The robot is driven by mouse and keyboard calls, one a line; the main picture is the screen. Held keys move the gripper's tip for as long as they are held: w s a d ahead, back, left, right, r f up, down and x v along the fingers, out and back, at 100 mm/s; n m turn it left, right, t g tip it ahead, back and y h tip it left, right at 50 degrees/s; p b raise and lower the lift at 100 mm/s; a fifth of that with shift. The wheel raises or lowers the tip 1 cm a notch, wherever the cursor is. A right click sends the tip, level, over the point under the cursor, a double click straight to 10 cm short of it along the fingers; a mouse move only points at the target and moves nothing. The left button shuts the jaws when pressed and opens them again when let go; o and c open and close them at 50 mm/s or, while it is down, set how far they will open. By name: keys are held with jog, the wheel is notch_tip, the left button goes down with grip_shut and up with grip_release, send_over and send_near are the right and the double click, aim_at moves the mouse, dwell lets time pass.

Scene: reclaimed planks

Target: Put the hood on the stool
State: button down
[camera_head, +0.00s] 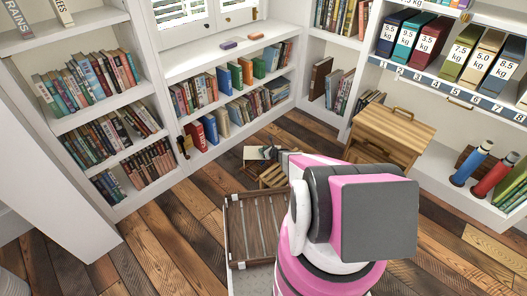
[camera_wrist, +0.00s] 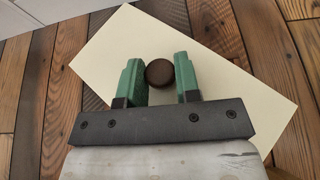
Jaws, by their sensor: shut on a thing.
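The hood seems to be the pale cream rectangular piece (camera_wrist: 215,60) with a round dark brown knob (camera_wrist: 159,72). In the wrist view it lies tilted across the picture above the plank floor. My gripper (camera_wrist: 160,82) has its green fingers on either side of the knob, shut on it. In the head view a small cream top (camera_head: 254,153) shows by the end of my arm, which hides part of it. A low slatted wooden piece (camera_head: 273,177), possibly the stool, shows just in front of it, partly hidden by my arm.
A dark slatted wooden crate (camera_head: 236,228) is at the lower middle. A wooden cabinet (camera_head: 397,127) with handles stands at right. White bookshelves (camera_head: 128,97) line the left and back. Blue (camera_head: 471,164) and red (camera_head: 492,178) cylinders sit at far right. Plank floor (camera_head: 165,225) is clear at left.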

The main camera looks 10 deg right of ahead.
jog(key=shift+f, duration=0.6)
jog(key=c, duration=0.8)
grip_release()
jog(key=shift+r, duration=0.1)
